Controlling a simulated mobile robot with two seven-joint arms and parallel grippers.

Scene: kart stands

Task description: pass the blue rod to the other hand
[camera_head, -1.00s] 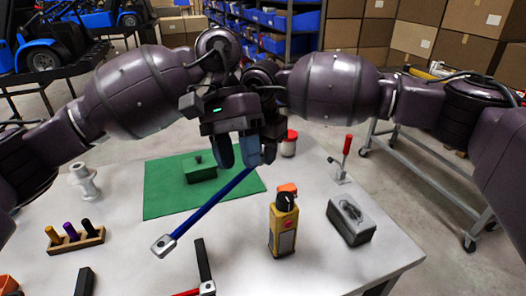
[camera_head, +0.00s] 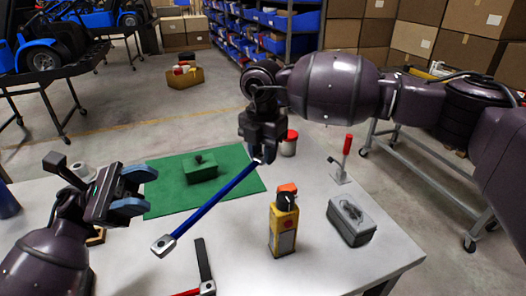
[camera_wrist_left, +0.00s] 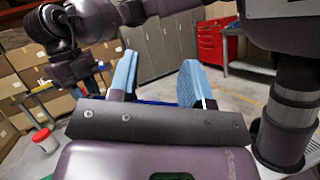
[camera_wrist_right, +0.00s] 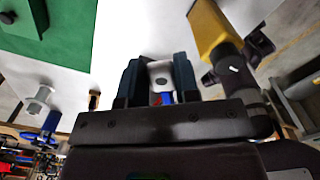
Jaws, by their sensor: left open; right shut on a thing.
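The blue rod (camera_head: 215,203) has silver end pieces and hangs tilted over the table, its lower end toward the front left. My right gripper (camera_head: 264,158) is shut on the rod's upper end above the green mat's right side. In the right wrist view a silver end of the rod (camera_wrist_right: 161,74) shows between the fingers. My left gripper (camera_head: 135,192) is open and empty at the left of the table, well apart from the rod. Its two blue fingers (camera_wrist_left: 157,85) show spread in the left wrist view.
A green mat (camera_head: 160,200) with a green block (camera_head: 200,173) lies behind the rod. A yellow device (camera_head: 283,228), a grey box (camera_head: 350,222), a red-handled clamp (camera_head: 346,150) and a red-lidded jar (camera_head: 289,145) stand to the right.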

